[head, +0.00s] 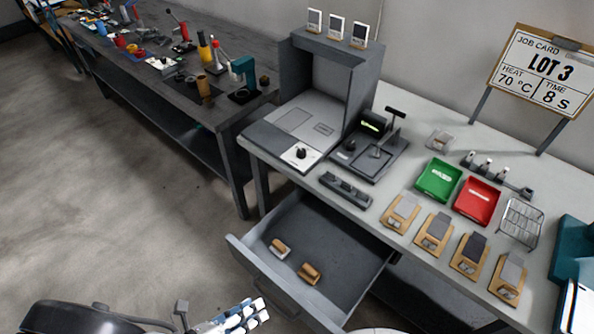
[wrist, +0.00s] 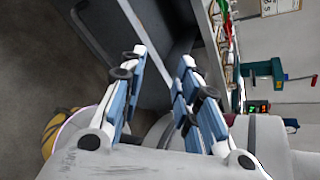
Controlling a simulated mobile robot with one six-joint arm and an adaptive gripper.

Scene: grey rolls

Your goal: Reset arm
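My gripper (head: 240,318) is at the bottom edge of the head view, low and in front of the open drawer (head: 340,262). In the wrist view my gripper (wrist: 163,58) has its two blue-and-white fingers spread apart, with nothing held between them. Two small tan-and-grey rolls, a left one (head: 279,248) and a right one (head: 310,273), lie on the drawer floor, apart from my gripper. Much of my arm is out of the head view.
The light workbench (head: 408,258) holds a grey box station (head: 328,75), a black press (head: 372,145), a green tray (head: 438,180), a red tray (head: 477,200) and several wooden boards. A job card (head: 545,70) stands behind. A dark bench (head: 215,110) is at left; open floor lies before it.

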